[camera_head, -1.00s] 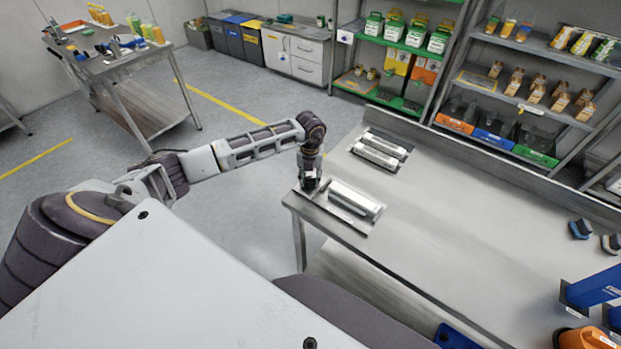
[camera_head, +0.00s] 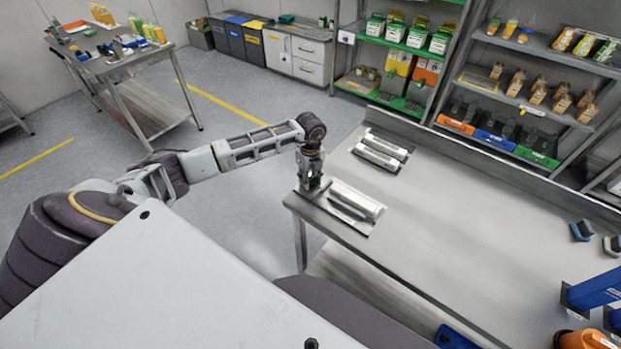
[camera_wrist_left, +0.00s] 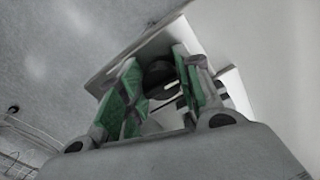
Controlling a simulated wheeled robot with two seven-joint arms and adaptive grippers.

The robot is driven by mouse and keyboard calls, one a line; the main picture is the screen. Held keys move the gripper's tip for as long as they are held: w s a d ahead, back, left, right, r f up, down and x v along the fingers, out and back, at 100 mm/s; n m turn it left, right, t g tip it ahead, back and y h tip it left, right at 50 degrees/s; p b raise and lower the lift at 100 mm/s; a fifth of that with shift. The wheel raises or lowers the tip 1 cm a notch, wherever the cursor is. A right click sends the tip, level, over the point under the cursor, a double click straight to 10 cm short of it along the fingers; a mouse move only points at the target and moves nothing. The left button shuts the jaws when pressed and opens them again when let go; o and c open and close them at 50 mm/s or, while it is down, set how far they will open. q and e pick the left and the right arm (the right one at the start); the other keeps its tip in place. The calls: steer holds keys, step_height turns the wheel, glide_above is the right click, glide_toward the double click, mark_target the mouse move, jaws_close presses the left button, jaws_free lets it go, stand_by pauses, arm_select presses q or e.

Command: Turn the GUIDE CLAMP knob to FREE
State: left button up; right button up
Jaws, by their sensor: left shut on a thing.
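My left gripper (camera_head: 311,187) points down at the near left corner of the steel table, beside a plate with a long metal guide (camera_head: 352,204). In the left wrist view my left gripper (camera_wrist_left: 160,88) has its two green-padded fingers on either side of a dark round knob (camera_wrist_left: 158,74); it is shut on that knob. In the head view the gripper hides the knob. No label or FREE mark can be read, so I cannot tell the knob's setting. My right gripper is not in view.
A second plate with two metal bars (camera_head: 383,150) lies farther back on the steel table (camera_head: 455,215). Blue machine parts (camera_head: 594,288) and an orange part (camera_head: 582,339) stand at the right. The table's middle is clear. Shelves stand behind it.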

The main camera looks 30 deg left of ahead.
mark_target(310, 179)
arm_select(q)
steer(key=shift+w+a+r+n, duration=0.1)
steer(key=shift+n, duration=0.5)
steer(key=o, duration=0.7)
steer(key=shift+c, duration=0.2)
steer(key=shift+o, duration=0.4)
step_height(310, 179, up, 12)
steer(key=shift+m, duration=0.3)
stand_by(0.4)
